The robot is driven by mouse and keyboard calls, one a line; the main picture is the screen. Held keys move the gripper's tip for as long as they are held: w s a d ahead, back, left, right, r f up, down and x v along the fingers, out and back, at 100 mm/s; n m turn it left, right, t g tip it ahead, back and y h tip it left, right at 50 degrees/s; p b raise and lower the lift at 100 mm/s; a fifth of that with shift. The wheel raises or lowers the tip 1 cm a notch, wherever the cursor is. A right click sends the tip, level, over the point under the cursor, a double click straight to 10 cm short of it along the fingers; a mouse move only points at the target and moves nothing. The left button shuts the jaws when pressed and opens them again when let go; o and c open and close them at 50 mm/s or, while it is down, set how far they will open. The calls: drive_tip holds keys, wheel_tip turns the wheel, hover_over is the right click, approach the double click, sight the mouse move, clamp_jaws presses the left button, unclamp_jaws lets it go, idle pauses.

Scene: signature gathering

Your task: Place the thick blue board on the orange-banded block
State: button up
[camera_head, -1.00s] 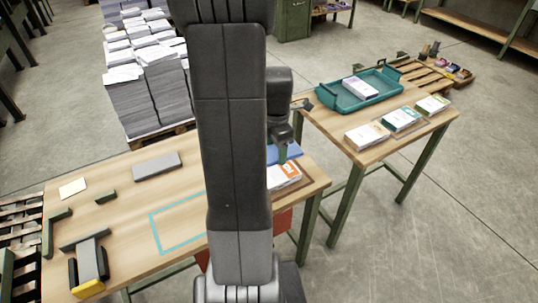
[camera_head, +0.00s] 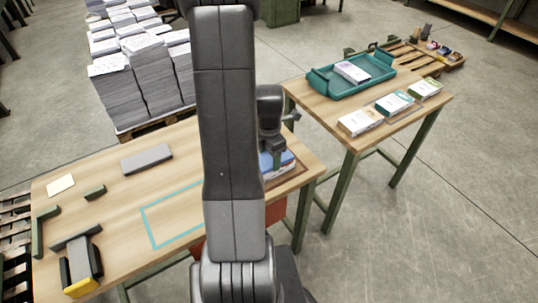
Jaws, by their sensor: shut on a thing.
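The thick blue board (camera_head: 286,159) is just right of my arm on the near-left table. My gripper (camera_head: 274,157) is shut on it, and my arm hides its left part. The board is low over the orange-banded block (camera_head: 279,173), of which only a pale edge shows below it. The orange band is hidden now. I cannot tell whether the board touches the block.
The wooden table (camera_head: 115,205) bears a grey slab (camera_head: 147,158), a cyan outline (camera_head: 150,227), a pale card (camera_head: 60,184) and a yellow-ended dark holder (camera_head: 82,268). A second table at right holds a teal tray (camera_head: 328,88) and several paper blocks. Paper stacks stand behind.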

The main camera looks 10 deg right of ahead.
sight(269, 159)
drive_tip(key=shift+f, duration=0.1)
drive_tip(key=o, duration=1)
drive_tip(key=shift+o, duration=0.2)
wheel_tip(269, 159, up, 12)
drive_tip(key=p, duration=0.1)
drive_tip(key=shift+r, duration=0.2)
